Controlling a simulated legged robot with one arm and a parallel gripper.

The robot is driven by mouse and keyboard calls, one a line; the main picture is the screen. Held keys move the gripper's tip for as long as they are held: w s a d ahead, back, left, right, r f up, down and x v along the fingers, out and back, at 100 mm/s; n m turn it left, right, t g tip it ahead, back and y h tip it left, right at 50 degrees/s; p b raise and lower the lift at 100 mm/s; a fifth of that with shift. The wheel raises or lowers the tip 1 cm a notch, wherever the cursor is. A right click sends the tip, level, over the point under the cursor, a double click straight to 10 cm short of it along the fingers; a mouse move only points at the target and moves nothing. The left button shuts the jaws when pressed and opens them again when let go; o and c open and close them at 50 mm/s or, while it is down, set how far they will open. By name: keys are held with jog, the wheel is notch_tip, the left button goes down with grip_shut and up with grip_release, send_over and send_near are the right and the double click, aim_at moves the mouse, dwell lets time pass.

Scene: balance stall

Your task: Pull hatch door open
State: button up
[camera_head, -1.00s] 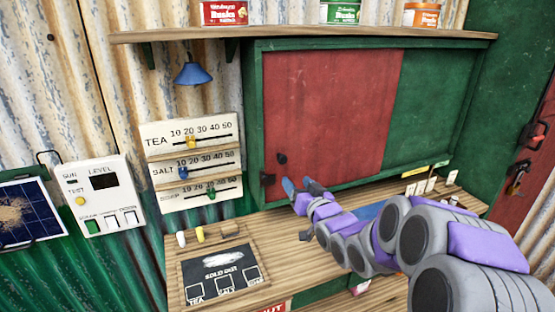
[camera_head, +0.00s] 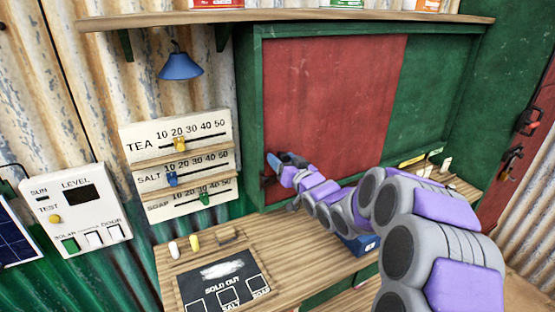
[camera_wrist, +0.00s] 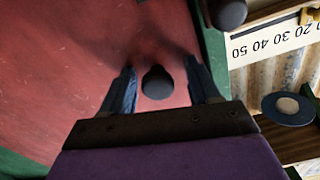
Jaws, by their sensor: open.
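The red hatch door (camera_head: 335,100) stands closed in its green frame (camera_head: 249,125) at the back of the counter. Its round dark knob (camera_wrist: 157,83) sits low on the door and shows in the wrist view between my open fingers, apart from both. My gripper (camera_wrist: 159,88) is open around the knob; in the head view my gripper (camera_head: 278,162) is at the door's lower left corner and hides the knob. A dark fitting (camera_wrist: 228,13) sits at the frame's edge beside the door.
The wooden counter (camera_head: 222,251) lies below the hatch, with a sold-out board (camera_head: 222,275) on it. A price-scale board (camera_head: 180,146) and a blue lamp (camera_head: 181,66) are left of the frame. A shelf (camera_head: 300,20) runs above. A blue box (camera_head: 361,246) is under my arm.

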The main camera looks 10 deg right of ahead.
jog(key=shift+d, duration=0.7)
jog(key=shift+c, duration=1.4)
jog(key=shift+s+a, duration=0.1)
jog(key=shift+a, duration=0.65)
jog(key=c, duration=0.4)
jog(key=shift+d+f, duration=0.1)
jog(key=shift+d, duration=0.1)
grip_shut()
